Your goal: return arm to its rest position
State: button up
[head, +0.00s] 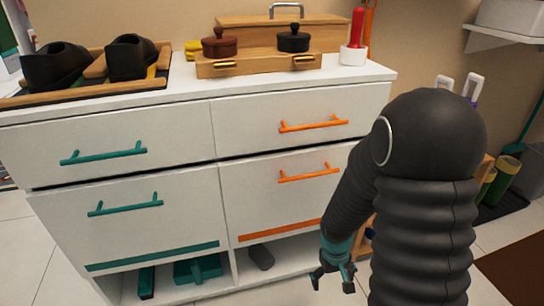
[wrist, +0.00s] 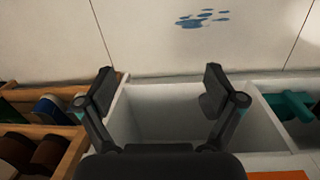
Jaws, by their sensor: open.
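My gripper (head: 333,282) hangs low in front of the right part of the white cabinet (head: 108,185), at the end of my black ribbed arm. It points downward, with its fingers spread and nothing between them. My arm hides part of the cabinet's right side in the head view.
The cabinet has drawers with teal handles (head: 104,153) and orange handles (head: 313,124). Black shoes (head: 54,66) and a wooden box (head: 262,65) stand on top. In the wrist view, a wooden rack (wrist: 75,152) lies left and pale floor with a blue patch (wrist: 203,19) above.

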jog(key=s+r+t, duration=0.2)
jog(key=s+r, duration=0.2)
jog(key=r, duration=0.6)
jog(key=s+r+m+t+p, duration=0.1)
jog(key=s+r, duration=0.4)
jog(key=r, duration=0.6)
jog(key=s+a+r+m+t+y+p, duration=0.1)
jog(key=s+r+t, duration=0.2)
jog(key=r, duration=0.8)
jog(key=shift+s, duration=0.8)
